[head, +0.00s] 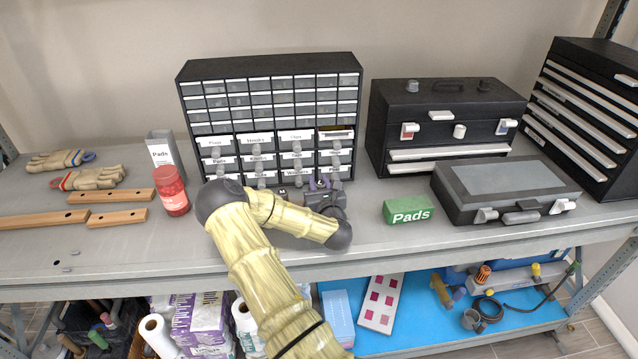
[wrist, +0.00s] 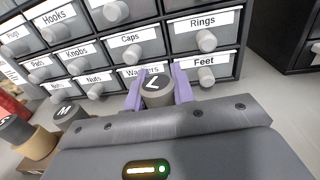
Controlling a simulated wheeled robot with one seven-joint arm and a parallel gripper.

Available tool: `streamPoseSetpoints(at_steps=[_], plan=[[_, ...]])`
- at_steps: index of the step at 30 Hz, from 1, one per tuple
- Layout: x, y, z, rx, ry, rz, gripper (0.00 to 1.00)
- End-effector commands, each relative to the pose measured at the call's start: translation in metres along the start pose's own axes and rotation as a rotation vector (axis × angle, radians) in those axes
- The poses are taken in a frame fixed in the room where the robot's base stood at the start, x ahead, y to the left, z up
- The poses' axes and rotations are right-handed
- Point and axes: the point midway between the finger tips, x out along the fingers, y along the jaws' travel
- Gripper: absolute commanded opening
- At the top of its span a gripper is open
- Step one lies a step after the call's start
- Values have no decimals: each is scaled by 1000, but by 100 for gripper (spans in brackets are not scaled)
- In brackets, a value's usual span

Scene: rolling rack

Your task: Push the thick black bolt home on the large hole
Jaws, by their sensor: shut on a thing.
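The thick black bolt (wrist: 156,88) has a round dark head marked "L". My gripper (wrist: 158,90) is shut on it, with one purple finger on each side of the head. In the head view my gripper (head: 320,185) is low in front of the drawer cabinet, at the bench top. The bolt's shank and the large hole are hidden behind my gripper body, so I cannot tell how deep the bolt sits. A second dark bolt head marked "M" (wrist: 66,113) stands to the left, and it also shows in the head view (head: 283,192).
The drawer cabinet (head: 268,68) stands close behind. A green Pads box (head: 408,211) and a grey-lidded case (head: 505,184) are right; a red jar (head: 171,190) is left.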

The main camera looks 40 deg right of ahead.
Motion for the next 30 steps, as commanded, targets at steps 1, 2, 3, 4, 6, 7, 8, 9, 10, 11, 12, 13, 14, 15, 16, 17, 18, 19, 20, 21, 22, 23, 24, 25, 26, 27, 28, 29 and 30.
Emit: streamPoseSetpoints(at_steps=[1, 2, 3, 4, 6, 7, 8, 9, 10, 11, 12, 13, 14, 15, 16, 17, 18, 19, 20, 21, 22, 23, 24, 25, 26, 27, 28, 29, 30], plan=[[0, 0, -2, 0, -1, 0, 0], [0, 0, -3, 0, -1, 0, 0], [0, 0, -4, 0, -1, 0, 0], [0, 0, -4, -1, -1, 0, 0], [0, 0, -6, -1, -1, 0, 0], [0, 0, -7, -1, -1, 0, 0], [0, 0, -8, -1, -1, 0, 0], [0, 0, -8, -1, -1, 0, 0], [0, 0, -9, -1, -1, 0, 0], [0, 0, -10, -1, -1, 0, 0], [0, 0, -11, -1, -1, 0, 0], [0, 0, -12, -1, -1, 0, 0], [0, 0, -12, -1, -1, 0, 0], [0, 0, -13, 0, -1, 0, 0], [0, 0, -14, 0, -1, 0, 0], [0, 0, -15, 0, -1, 0, 0], [0, 0, -15, 0, -1, 1, 0], [0, 0, -16, 0, -1, 1, 0], [0, 0, -16, 0, -1, 1, 0], [0, 0, -16, 0, -1, 0, 0], [0, 0, -16, 0, -1, 0, 0], [0, 0, -16, 0, 0, 0, 0], [0, 0, -16, 0, 0, 0, 0], [0, 0, -16, 0, 1, 0, 0], [0, 0, -17, 0, 1, 0, 0], [0, 0, -17, 0, 2, 0, 0], [0, 0, -17, 0, 2, 0, 0], [0, 0, -17, 0, 2, 0, 29], [0, 0, -17, 0, 2, 0, 37]])
